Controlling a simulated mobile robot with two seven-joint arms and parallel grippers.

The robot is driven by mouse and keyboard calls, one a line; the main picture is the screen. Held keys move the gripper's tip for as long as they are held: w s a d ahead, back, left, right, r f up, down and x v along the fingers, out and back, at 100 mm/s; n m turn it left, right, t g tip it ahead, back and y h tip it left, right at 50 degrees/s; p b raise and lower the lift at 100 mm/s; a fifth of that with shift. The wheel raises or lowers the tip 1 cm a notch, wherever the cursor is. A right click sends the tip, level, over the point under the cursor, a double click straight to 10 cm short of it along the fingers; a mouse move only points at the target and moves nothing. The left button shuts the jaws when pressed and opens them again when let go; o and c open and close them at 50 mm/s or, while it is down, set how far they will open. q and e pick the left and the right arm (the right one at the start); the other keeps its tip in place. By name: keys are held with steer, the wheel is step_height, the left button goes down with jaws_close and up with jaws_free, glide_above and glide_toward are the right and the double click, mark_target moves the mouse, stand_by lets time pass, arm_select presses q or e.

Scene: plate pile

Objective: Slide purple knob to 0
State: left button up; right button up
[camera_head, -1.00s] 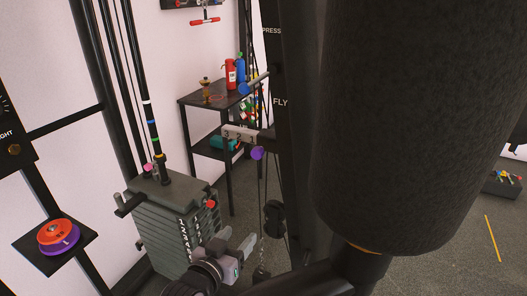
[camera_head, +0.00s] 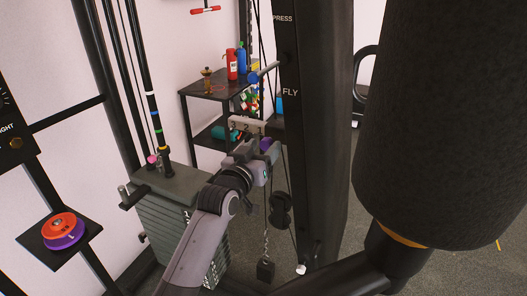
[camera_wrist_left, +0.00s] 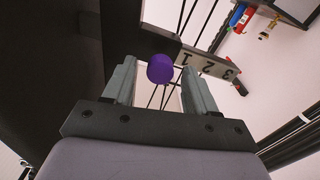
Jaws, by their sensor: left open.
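The purple knob (camera_wrist_left: 160,69) shows between the two open fingers of my left gripper (camera_wrist_left: 160,88) in the left wrist view, a little beyond their tips as seen there. I cannot tell whether the fingers touch it. In the head view the knob (camera_head: 265,144) is partly hidden by my left gripper (camera_head: 262,158). A pale numbered scale bar (camera_wrist_left: 207,62) with 1, 2 and 3 runs beside the knob; it also shows in the head view (camera_head: 247,121). No 0 is readable. My right gripper is not in view.
A grey weight stack (camera_head: 165,215) stands left of my left arm. A small shelf (camera_head: 205,92) with bottles stands behind.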

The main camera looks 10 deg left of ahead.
arm_select(q)
steer(key=shift+w, duration=0.5)
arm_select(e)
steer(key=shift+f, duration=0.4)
